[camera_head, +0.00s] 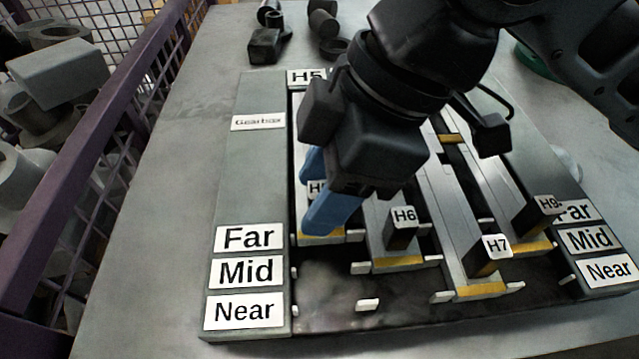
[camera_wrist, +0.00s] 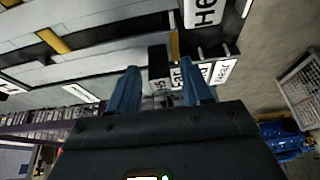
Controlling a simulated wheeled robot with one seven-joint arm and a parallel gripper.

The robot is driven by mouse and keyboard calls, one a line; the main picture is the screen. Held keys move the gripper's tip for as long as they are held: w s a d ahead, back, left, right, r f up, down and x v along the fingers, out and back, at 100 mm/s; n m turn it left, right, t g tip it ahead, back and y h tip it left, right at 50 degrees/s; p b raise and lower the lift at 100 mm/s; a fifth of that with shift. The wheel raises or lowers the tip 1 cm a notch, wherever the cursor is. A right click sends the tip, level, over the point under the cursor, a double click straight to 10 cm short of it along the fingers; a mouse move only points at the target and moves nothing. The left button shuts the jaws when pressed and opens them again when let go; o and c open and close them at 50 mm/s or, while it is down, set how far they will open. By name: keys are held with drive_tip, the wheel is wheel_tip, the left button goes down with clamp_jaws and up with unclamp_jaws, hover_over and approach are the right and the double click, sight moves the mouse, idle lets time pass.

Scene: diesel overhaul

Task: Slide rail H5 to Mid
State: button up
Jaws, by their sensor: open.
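Rail H5 is the leftmost rail on the board. Its upright block with the H5 label (camera_head: 317,188) shows between my blue fingers, and its yellow end strip (camera_head: 346,236) lies level with the Far label (camera_head: 248,238). The Mid label (camera_head: 246,271) is just below, towards the near edge. My gripper (camera_head: 311,205) is open, with one finger on either side of the H5 block. In the wrist view the dark block (camera_wrist: 157,55) stands between the fingertips (camera_wrist: 160,67). Whether the fingers touch it I cannot tell. My arm hides much of the rail.
Rail H6 (camera_head: 403,215) ends level with Mid, right beside H5. Rails H7 (camera_head: 496,246) and H9 (camera_head: 547,204) are further right. The dark board in front of H5 is bare, apart from small white pegs. A purple mesh fence (camera_head: 75,160) runs along the left.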

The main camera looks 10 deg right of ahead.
drive_tip(key=shift+a+f, duration=0.15)
drive_tip(key=shift+f, duration=0.1)
clamp_jaws()
idle(0.3)
